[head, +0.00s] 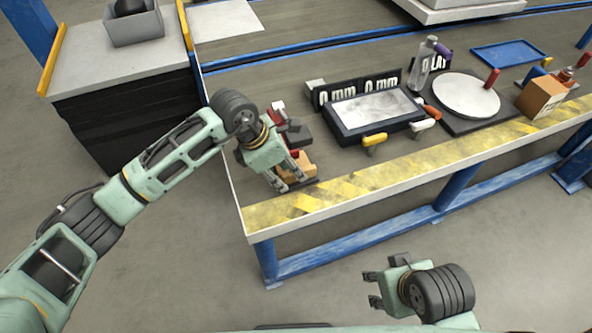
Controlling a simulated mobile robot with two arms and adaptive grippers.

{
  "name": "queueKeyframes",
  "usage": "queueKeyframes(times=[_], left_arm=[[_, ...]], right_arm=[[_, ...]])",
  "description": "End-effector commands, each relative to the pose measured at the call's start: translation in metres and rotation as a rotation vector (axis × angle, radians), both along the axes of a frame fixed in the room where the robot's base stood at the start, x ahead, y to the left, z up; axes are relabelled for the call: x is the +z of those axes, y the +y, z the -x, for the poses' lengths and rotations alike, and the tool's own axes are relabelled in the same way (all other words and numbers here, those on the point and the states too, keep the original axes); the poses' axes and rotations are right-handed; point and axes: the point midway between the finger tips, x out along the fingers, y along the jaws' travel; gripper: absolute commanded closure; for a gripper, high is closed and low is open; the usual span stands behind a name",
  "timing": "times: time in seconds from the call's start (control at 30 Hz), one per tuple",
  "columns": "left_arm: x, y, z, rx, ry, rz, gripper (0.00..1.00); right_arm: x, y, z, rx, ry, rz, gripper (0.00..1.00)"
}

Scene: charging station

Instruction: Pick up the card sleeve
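A small tan, cardboard-coloured piece (306,168) lies on a dark base near the left front corner of the table; it looks like the card sleeve, but I cannot be sure. My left gripper (290,183) points down at it. Its two fingers stand apart, with tan surface between and beside them. The gripper hides part of the piece, and I cannot tell whether the fingers press on it. My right gripper (371,289) is open and empty, in front of the table and away from the piece.
Dark and red parts (295,132) stand just behind the tan piece. To the right are a framed panel (373,112) with yellow and white handles, a clear bottle (421,65), a round white plate (466,95) and a cardboard box (540,97). The yellow-striped front edge (400,178) is mostly clear.

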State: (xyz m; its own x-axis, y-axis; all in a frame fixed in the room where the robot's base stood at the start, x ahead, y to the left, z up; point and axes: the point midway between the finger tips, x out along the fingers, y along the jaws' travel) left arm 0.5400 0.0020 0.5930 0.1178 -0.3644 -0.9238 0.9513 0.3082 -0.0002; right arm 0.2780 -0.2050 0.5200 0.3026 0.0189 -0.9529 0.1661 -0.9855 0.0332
Motion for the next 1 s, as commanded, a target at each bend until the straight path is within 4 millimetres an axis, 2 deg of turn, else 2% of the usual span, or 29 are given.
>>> queueKeyframes(times=[0.1,0.3,0.7,1.0], left_arm=[[-0.0065,-0.0023,-0.0004,0.001,0.002,-0.001,0.66],[-0.0062,-0.0023,-0.0005,0.000,0.000,-0.001,0.66],[-0.0059,-0.0020,-0.0007,0.000,0.000,-0.001,1.00],[-0.0043,-0.0020,-0.0009,0.000,0.000,0.000,1.00]], right_arm=[[0.0042,-0.0004,0.0017,0.000,-0.002,0.001,0.60],[0.0046,-0.0006,0.0018,0.000,-0.001,0.001,0.60],[0.0045,-0.0005,0.0019,0.000,-0.001,0.001,0.60],[0.0049,-0.0003,0.0017,0.000,-0.002,0.001,0.60]])
